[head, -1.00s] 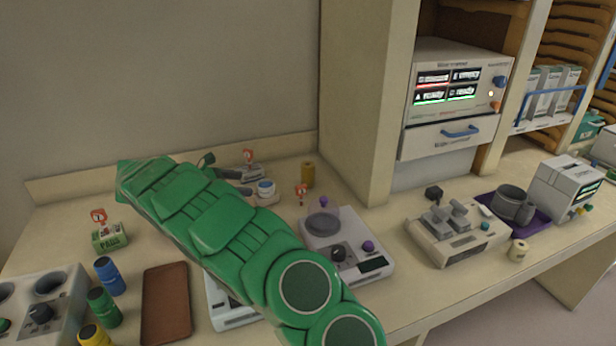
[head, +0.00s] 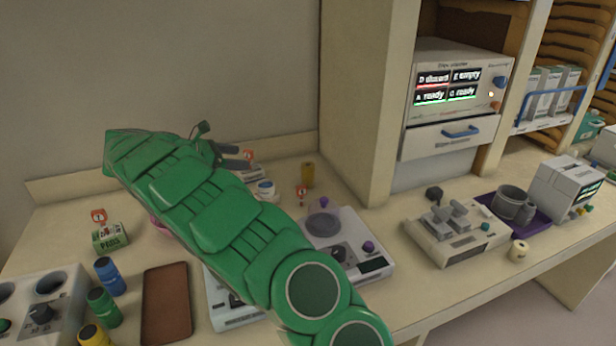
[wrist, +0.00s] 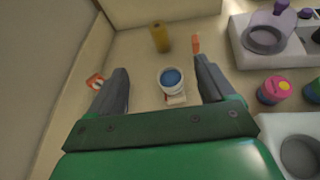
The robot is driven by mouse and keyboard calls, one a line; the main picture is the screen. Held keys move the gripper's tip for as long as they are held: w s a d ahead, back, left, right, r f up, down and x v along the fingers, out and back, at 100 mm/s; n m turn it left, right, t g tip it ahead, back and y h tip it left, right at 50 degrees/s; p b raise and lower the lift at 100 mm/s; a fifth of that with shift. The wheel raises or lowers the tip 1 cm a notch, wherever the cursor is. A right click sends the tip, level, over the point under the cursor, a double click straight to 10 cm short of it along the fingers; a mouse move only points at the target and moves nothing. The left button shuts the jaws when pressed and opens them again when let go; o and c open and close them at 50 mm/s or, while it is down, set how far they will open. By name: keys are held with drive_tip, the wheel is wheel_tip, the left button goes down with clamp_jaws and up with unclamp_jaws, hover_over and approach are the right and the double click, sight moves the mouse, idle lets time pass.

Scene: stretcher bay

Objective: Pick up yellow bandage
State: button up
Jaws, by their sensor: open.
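A mustard-yellow cylinder (head: 307,174) stands upright near the back of the counter, by the tall cabinet side. It also shows in the wrist view (wrist: 160,38), beyond my fingertips. A brighter yellow cylinder (head: 95,335) is at the front left, partly cut off by the picture edge. I cannot tell from looks alone which of them is the bandage. My gripper (wrist: 160,65) is open and empty, above the back of the counter. It is small and partly hidden by my green arm in the head view (head: 230,157). Neither yellow cylinder is between the fingers.
A white pot with a blue top (wrist: 171,80) lies below, between the fingers in the wrist view. A white scale (head: 345,245) stands right of my arm. Blue (head: 109,276) and green (head: 104,307) cylinders and a brown tray (head: 166,305) are at left. The wall is close behind.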

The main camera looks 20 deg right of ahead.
wheel_tip(320, 180, up, 3)
drive_tip(key=m+t+y, duration=0.2)
drive_tip(key=m+y, duration=0.4)
drive_tip(key=y, duration=0.1)
approach(309, 166)
drive_tip(key=r, duration=0.1)
drive_tip(key=d+m+t+y, duration=0.3)
drive_tip(key=d+m+y, duration=0.1)
drive_tip(key=m+y, duration=0.15)
wheel_tip(309, 166, up, 6)
drive_tip(key=s+m+t, duration=0.2)
drive_tip(key=m+t, duration=0.3)
drive_tip(key=m, duration=0.3)
drive_tip(key=shift+y, duration=0.45)
drive_tip(key=shift+w+d+f, duration=0.15)
drive_tip(key=shift+w+f, duration=0.8)
drive_tip(key=shift+f, duration=1.5)
drive_tip(key=shift+w+d+f, duration=0.15)
drive_tip(key=shift+w+f, duration=0.85)
drive_tip(key=shift+f, duration=1.45)
drive_tip(key=shift+w+d+f, duration=0.15)
drive_tip(key=shift+w+f, duration=0.8)
drive_tip(key=shift+f, duration=1.5)
drive_tip(key=shift+w+d+f, duration=0.15)
drive_tip(key=shift+w+f, duration=0.05)
drive_tip(key=shift+w, duration=0.2)
